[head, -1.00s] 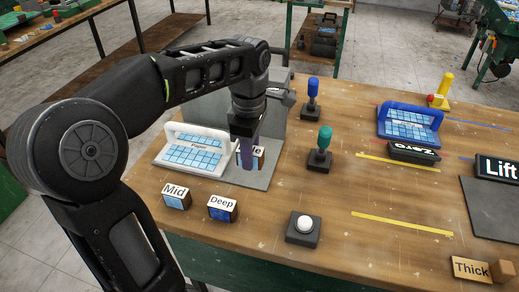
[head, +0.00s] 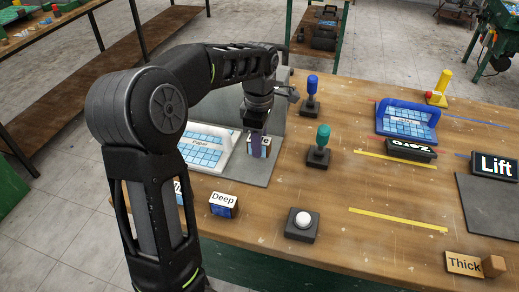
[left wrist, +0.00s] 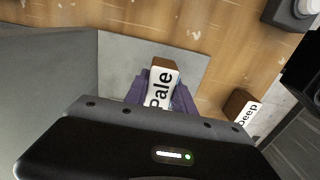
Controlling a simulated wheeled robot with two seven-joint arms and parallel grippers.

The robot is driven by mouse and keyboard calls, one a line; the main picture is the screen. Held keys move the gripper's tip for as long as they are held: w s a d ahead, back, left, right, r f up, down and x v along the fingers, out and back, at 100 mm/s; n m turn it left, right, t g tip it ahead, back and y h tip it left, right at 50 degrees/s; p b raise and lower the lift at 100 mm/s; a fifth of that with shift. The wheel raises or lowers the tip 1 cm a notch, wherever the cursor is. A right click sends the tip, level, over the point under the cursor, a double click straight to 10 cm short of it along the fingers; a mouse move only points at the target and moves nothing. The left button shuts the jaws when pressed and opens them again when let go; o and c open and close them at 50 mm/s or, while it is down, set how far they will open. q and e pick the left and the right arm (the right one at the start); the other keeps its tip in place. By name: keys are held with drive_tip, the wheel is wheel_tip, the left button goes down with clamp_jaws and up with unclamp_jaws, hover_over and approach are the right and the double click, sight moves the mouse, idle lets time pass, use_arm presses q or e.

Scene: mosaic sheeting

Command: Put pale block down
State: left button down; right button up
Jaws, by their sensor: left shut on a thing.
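My left gripper (head: 256,146) is shut on the pale block (head: 265,148), whose white face reads "Pale" in the left wrist view (left wrist: 161,88). The purple fingers (left wrist: 140,88) flank the block. It is over the grey plate (head: 262,174), close to its surface; I cannot tell whether it touches. The deep block (head: 223,206) stands on the wood in front of the plate. The mid block (head: 179,190) is mostly hidden behind my left arm. My right gripper is not in view.
A white "Paper" holder (head: 203,150) with blue tiles stands left of the gripper. A teal-topped peg (head: 319,148), a blue-topped peg (head: 311,92) and a white button (head: 303,220) stand to the right. The bench between them and the blue holder (head: 408,120) is mostly clear.

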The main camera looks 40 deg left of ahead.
use_arm(q)
wheel_tip(320, 180, down, 2)
drive_tip(key=shift+f, duration=0.25)
drive_tip(key=shift+w+f+p, duration=0.2)
drive_tip(key=shift+f+p, duration=0.05)
drive_tip(key=shift+p, duration=0.2)
drive_tip(key=shift+f, duration=0.2)
drive_tip(key=c, duration=1.1)
unclamp_jaws()
drive_tip(key=shift+o, duration=0.2)
wheel_tip(320, 180, up, 12)
drive_tip(key=p, duration=0.9)
drive_tip(key=shift+r, duration=0.2)
